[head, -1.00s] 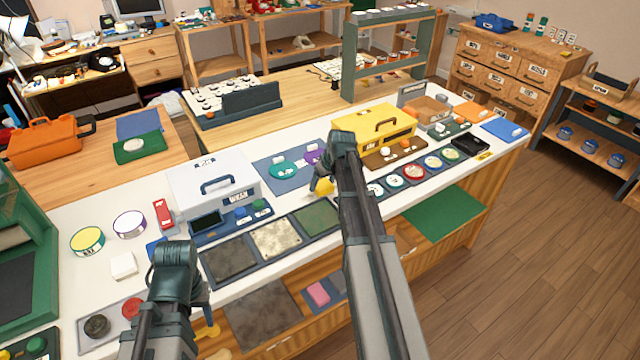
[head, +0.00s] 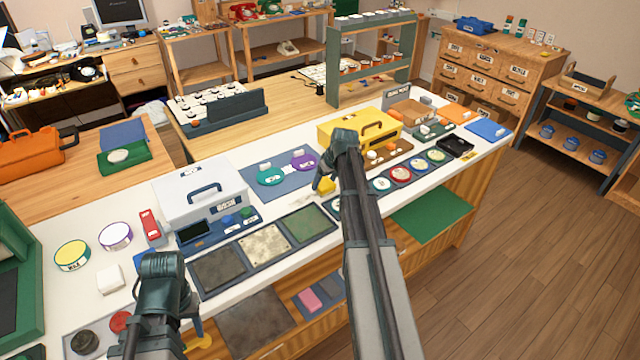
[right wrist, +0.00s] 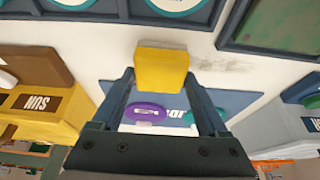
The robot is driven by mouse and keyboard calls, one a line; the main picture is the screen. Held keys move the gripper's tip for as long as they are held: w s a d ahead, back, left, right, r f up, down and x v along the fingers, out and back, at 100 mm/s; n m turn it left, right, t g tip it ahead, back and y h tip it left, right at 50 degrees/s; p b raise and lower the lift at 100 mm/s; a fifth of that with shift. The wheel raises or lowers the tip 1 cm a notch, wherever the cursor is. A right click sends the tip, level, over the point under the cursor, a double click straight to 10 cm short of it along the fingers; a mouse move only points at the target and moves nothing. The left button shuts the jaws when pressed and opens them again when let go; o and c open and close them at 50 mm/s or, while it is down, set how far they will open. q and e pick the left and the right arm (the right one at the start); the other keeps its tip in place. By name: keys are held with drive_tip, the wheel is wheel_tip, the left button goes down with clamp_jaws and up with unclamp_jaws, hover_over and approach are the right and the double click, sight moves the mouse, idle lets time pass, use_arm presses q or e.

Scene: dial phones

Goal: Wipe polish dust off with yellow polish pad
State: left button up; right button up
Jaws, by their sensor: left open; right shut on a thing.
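My right gripper (right wrist: 160,85) is shut on the yellow polish pad (right wrist: 161,67), which sits between its two fingers. The pad also shows in the head view (head: 325,187), low over the white counter between the blue mat and the row of round tins. In the right wrist view, a grey dust smear (right wrist: 208,66) lies on the white counter just right of the pad. I cannot tell whether the pad touches the counter. My left gripper (head: 185,312) is open at the front left of the counter; its fingertips are partly hidden.
The blue mat (head: 270,188) with teal and purple discs lies behind the pad. A yellow case (head: 352,128) and a white case (head: 190,195) stand at the back. A tray with dark, cream and green panels (head: 262,246) runs along the front edge.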

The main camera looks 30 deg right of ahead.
drive_tip(key=shift+d, duration=0.35)
drive_tip(key=shift+s+a, duration=0.15)
drive_tip(key=shift+a, duration=1.6)
drive_tip(key=shift+a, duration=0.15)
drive_tip(key=shift+a, duration=1.7)
drive_tip(key=shift+a, duration=0.1)
